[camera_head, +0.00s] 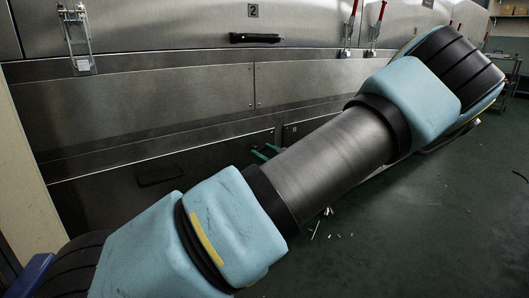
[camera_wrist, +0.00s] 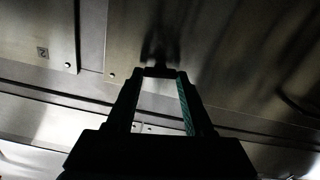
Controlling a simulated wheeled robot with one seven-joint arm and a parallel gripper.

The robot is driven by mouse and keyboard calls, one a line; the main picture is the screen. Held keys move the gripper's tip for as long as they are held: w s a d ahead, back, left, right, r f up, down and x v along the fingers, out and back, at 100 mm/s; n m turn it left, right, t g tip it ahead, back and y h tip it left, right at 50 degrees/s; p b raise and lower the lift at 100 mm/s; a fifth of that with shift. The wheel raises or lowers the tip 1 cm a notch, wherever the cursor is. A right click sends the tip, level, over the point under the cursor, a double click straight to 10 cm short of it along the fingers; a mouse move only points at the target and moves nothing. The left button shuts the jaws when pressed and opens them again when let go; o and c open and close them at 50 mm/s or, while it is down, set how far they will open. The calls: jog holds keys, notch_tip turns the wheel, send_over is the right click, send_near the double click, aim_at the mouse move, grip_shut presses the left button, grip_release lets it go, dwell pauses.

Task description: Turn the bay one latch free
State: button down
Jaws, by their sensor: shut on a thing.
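My gripper (camera_wrist: 160,73) reaches up to the steel panel in the wrist view. Its two dark fingers converge at the tips, and a teal pad shows on the right finger. The tips are closed on a small dark piece (camera_wrist: 157,50), which I take to be the bay one latch. Its exact shape and turn angle are lost in shadow. In the head view my arm crosses the picture and hides most of my gripper. Only teal finger parts (camera_head: 266,152) show beside the lower steel panel.
The steel dryer front (camera_head: 150,100) fills the back. A number 2 plate (camera_head: 252,10), a black handle (camera_head: 255,38), a toggle clamp (camera_head: 77,38) and red-handled clamps (camera_head: 376,28) sit above. Pale scraps lie on the green floor (camera_head: 400,225); the right side is fairly clear.

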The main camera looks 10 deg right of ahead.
jog(key=shift+a+f+n+b, duration=0.15)
jog(key=shift+n+b, duration=1.75)
jog(key=shift+n, duration=2)
jog(key=shift+a+f+n+b, duration=0.15)
jog(key=shift+n+b, duration=1.7)
jog(key=shift+n, duration=2.05)
jog(key=shift+d, duration=0.1)
jog(key=shift+c, duration=1.4)
grip_release()
jog(key=shift+r, duration=0.1)
jog(key=shift+s+d, duration=0.1)
jog(key=shift+s, duration=0.05)
